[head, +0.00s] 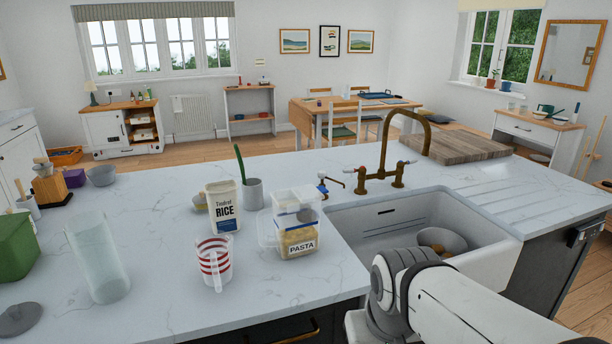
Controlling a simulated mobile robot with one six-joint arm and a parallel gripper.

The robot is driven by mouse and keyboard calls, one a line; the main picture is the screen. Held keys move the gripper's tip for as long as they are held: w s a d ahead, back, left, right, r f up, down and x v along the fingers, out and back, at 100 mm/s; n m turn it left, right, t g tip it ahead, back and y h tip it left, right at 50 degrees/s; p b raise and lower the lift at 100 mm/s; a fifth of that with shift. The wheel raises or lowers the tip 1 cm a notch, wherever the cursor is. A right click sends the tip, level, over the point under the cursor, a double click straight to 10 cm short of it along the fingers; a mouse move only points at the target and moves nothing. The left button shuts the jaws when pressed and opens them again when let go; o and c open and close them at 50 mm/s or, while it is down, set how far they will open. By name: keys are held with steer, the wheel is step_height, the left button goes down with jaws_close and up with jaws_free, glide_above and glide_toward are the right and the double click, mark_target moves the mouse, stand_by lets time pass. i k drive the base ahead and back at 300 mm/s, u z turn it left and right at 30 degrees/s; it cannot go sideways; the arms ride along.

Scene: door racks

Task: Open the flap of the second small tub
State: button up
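A white tub labelled RICE (224,210) stands on the marble worktop, left of the sink. To its right is a clear tub labelled PASTA (299,240) with yellowish contents. A clear piece sticks out at its left side; I cannot tell if it is a flap. Another clear tub (294,198) with pale contents shows just behind or above it, and the two overlap in the view. I cannot tell which is the second small tub, or how the flaps stand. Part of my white arm shows at the lower right, but my gripper is not in view.
A red-striped measuring jug (215,264) stands in front of the rice tub, a grey pot (252,194) behind it. A tall glass vase (98,258) stands left. The sink (400,226) and brass tap (384,168) are right of the tubs. Worktop between vase and jug is clear.

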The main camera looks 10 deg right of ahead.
mark_target(302, 193)
steer(key=i, duration=0.85)
